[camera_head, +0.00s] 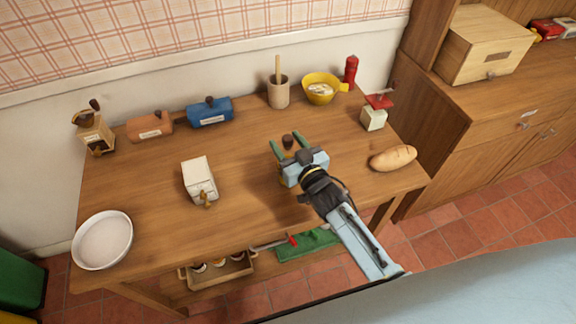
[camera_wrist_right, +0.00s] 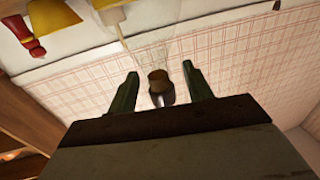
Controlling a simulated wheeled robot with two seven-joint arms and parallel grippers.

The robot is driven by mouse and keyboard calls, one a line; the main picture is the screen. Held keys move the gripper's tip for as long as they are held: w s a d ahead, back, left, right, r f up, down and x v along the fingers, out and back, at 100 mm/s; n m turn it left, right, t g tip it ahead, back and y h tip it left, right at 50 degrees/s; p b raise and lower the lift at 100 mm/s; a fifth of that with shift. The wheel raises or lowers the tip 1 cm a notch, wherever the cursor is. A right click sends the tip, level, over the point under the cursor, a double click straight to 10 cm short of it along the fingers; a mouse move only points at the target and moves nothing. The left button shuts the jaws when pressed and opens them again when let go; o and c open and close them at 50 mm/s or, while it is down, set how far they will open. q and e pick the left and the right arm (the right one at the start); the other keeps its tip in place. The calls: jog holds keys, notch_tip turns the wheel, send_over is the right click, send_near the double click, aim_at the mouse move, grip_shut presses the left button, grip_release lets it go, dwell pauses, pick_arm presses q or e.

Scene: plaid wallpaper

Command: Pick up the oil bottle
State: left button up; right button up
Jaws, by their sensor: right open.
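The oil bottle seems to be the clear-glass piece with a brown stopper (camera_head: 288,142) near the middle of the table. In the right wrist view its stopper (camera_wrist_right: 159,82) shows between the two green fingers, and faint clear glass extends above it in the picture. My right gripper (camera_head: 285,138) is open, with one finger on each side of the stopper. I cannot tell whether either finger touches it. The bottle's body is hard to see in the head view. My left gripper is not in view.
A yellow bowl (camera_head: 319,88), a wooden utensil pot (camera_head: 278,94) and a red mill (camera_head: 351,72) stand behind. Bread (camera_head: 393,158) lies at right beside a grinder (camera_head: 374,117). A white box (camera_head: 199,179) stands left. The table's front middle is clear.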

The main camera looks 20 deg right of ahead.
grip_shut()
dwell(0.4)
